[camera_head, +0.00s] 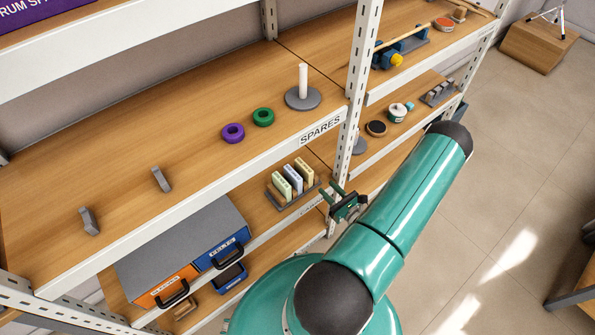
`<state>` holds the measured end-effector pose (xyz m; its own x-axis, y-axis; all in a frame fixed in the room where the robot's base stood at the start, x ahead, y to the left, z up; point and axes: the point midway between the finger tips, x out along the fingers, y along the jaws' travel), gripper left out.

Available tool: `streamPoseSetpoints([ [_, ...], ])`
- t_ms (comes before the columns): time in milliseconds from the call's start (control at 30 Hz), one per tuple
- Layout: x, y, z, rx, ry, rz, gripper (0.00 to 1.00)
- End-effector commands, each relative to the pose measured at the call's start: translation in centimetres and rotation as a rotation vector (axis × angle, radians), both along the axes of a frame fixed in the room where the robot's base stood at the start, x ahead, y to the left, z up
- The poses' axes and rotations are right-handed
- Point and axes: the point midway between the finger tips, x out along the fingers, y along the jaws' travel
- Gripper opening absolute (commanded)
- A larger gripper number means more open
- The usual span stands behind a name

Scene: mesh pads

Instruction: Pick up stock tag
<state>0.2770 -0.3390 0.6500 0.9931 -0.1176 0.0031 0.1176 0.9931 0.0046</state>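No item is plainly marked as the stock tag. A small grey rack (281,201) on the shelf below the "SPARES" label holds upright slabs in pale green (282,184), pale blue (293,179) and pale yellow (304,171). They look tag-like, but I cannot tell if one is the stock tag. My gripper (332,191) is just right of the rack, in front of the shelving near the white upright. My arm hides part of the lower shelves.
The white upright (352,90) stands close to my gripper. The upper shelf holds a purple ring (233,133), a green ring (263,117) and a grey peg stand (303,97). Orange (164,288) and blue (221,252) drawers are lower left.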

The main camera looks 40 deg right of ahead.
Motion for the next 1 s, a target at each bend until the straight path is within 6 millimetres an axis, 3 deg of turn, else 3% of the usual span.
streamPoseSetpoints([
  [400,6.7,-0.7,0.1,-0.002,-0.002,0.006,0.33],
  [667,8.9,-0.7,0.2,0.000,-0.002,0.008,0.33],
  [1000,13.5,-1.1,0.3,-0.001,-0.002,0.007,0.33],
])
